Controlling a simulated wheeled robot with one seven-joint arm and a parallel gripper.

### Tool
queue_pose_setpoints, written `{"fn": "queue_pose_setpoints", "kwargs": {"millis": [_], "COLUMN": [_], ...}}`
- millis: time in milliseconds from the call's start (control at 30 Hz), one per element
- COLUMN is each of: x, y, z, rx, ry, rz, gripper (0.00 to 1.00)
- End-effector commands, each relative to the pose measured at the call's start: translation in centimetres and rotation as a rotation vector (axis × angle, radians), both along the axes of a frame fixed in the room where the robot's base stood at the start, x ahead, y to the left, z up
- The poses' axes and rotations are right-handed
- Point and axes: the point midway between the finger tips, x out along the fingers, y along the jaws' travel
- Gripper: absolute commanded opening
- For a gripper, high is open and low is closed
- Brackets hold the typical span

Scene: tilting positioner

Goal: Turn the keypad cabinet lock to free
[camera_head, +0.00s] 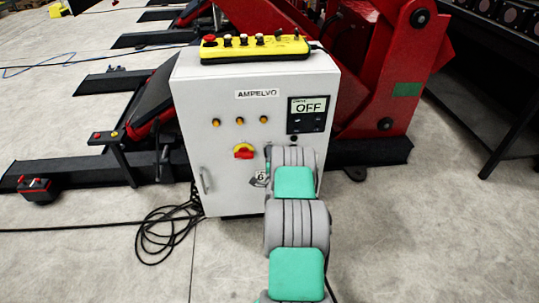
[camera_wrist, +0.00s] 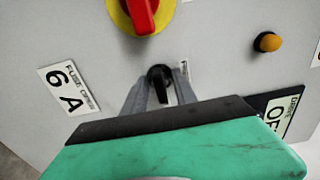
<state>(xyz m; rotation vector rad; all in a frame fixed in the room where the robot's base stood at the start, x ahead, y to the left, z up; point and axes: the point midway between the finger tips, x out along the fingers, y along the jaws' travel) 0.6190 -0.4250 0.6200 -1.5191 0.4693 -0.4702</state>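The light grey control cabinet (camera_head: 207,110) stands upright, with a keypad unit (camera_head: 307,115) reading OFF at its upper right. In the wrist view a small black turn knob (camera_wrist: 159,76) sits on the cabinet face, beside a tiny white label (camera_wrist: 185,69) too small to read. I take this knob for the lock. My gripper (camera_wrist: 160,90) is at the knob, one grey finger on each side of it. The fingers stand apart, and I see no clear grip on the knob. In the head view my arm hides the knob and my gripper.
An amber button (camera_wrist: 267,42) is to the right. A yellow pendant (camera_head: 255,47) lies on top. Cables (camera_head: 165,230) lie on the floor.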

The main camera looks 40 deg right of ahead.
Motion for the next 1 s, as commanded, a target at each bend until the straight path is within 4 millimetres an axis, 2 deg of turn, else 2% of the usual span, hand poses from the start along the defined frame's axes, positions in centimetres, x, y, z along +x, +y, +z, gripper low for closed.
{"fn": "queue_pose_setpoints", "kwargs": {"millis": [200,600,1000], "x": [0.05,0.04,0.03], "y": [-0.06,-0.04,-0.03], "z": [-0.02,-0.01,-0.03], "rx": [0.001,0.000,0.000], "ry": [0.001,0.001,0.001], "rz": [0.000,0.000,0.000], "gripper": [0.34,0.01,0.00]}}
